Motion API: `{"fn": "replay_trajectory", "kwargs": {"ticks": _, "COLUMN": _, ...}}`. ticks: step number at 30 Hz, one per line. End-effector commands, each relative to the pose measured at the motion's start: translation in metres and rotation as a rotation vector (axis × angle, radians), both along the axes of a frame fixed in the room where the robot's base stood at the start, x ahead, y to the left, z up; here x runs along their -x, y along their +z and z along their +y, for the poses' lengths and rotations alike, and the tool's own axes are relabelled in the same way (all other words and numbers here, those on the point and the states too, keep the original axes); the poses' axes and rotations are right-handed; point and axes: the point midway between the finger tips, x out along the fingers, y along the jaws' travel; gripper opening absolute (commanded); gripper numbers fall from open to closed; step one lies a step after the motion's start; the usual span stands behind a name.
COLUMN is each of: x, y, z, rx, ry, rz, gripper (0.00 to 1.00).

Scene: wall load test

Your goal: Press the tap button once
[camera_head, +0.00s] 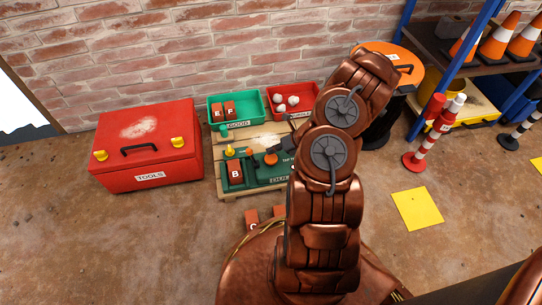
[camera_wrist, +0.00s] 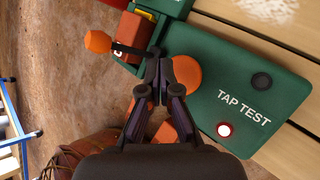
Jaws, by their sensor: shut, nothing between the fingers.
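The green tap test panel (camera_wrist: 215,95) lies on a wooden pallet; it also shows in the head view (camera_head: 262,173). A round orange button (camera_wrist: 187,73) sits on the panel, near the TAP TEST lettering; it shows in the head view as an orange disc (camera_head: 270,159). The panel also has a dark round spot (camera_wrist: 262,81) and a lit white spot with a red rim (camera_wrist: 225,129). My gripper (camera_wrist: 159,68) is shut and empty, its fingertips beside the orange button's left edge in the wrist view. I cannot tell whether they touch it.
An orange ball on a black lever (camera_wrist: 98,41) stands close to the fingers, by a brown block (camera_wrist: 133,29). A red toolbox (camera_head: 147,150) is at left. Green (camera_head: 213,119) and red (camera_head: 270,97) bins stand behind the panel.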

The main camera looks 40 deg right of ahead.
Motion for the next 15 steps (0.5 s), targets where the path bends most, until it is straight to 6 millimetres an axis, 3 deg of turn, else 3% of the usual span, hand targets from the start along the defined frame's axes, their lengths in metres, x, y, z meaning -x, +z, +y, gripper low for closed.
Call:
{"fn": "replay_trajectory", "kwargs": {"ticks": 3, "x": 0.000, "y": 0.014, "z": 0.000, "rx": 0.000, "ry": 0.000, "rz": 0.000, "gripper": 0.00}}
{"fn": "replay_trajectory", "kwargs": {"ticks": 15, "x": 0.000, "y": 0.039, "z": 0.000, "rx": -0.001, "ry": -0.001, "rz": 0.000, "gripper": 0.00}}
